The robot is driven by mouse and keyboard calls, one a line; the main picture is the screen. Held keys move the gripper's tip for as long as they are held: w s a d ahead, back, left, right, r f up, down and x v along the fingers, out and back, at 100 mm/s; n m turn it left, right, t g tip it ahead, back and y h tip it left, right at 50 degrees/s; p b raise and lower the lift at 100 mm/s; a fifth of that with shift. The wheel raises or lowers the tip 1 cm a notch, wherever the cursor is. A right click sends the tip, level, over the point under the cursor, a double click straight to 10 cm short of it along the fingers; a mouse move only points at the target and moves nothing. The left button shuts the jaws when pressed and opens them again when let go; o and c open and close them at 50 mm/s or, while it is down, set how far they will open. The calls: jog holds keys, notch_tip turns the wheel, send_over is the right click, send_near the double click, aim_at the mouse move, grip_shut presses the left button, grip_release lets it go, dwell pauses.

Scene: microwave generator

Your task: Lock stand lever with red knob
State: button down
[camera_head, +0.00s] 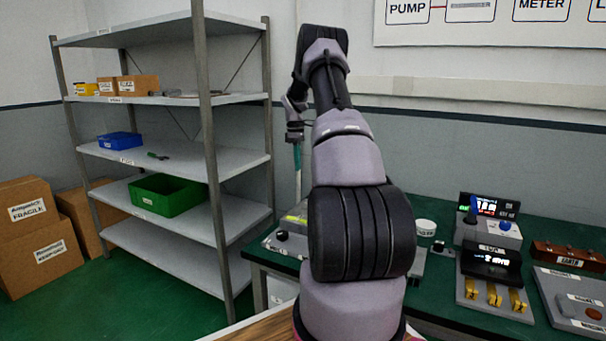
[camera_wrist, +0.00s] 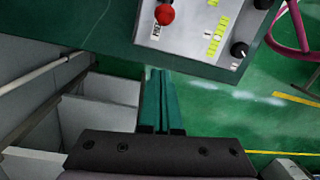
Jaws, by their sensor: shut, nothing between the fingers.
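The red knob (camera_wrist: 165,14) shows at the top of the wrist view, on a grey panel (camera_wrist: 192,38) with yellow-green labels and black knobs. A dark round part is just above the red knob, and the frame edge cuts it off. My gripper (camera_wrist: 160,72) is shut and empty. Its teal fingers end just below the panel's edge in the wrist view, apart from the knob. In the head view my gripper (camera_head: 297,165) points down above the left end of the green table. A panel (camera_head: 285,243) there is partly hidden by my arm, and the red knob cannot be made out.
A metal shelf (camera_head: 160,99) with a green bin (camera_head: 168,196) stands left of the green table (camera_head: 440,309). A display unit (camera_head: 490,262) and yellow-levered device (camera_head: 494,297) stand on the table's right side. Cardboard boxes (camera_head: 38,246) are at far left.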

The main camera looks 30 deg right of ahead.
jog(key=s+f, duration=0.1)
jog(key=f, duration=0.1)
jog(key=d+f, duration=0.1)
jog(key=f, duration=0.2)
jog(key=s+f, duration=0.1)
jog(key=f, duration=0.2)
jog(key=shift+s+d, duration=0.2)
jog(key=shift+s, duration=0.1)
jog(key=shift+s+d+r, duration=0.35)
jog(key=shift+s+d, duration=0.1)
jog(key=shift+s, duration=0.05)
jog(key=shift+s+d+r, duration=0.1)
jog(key=shift+d, duration=0.05)
jog(key=shift+s, duration=0.1)
jog(key=shift+r+t, duration=0.15)
jog(key=shift+t, duration=0.15)
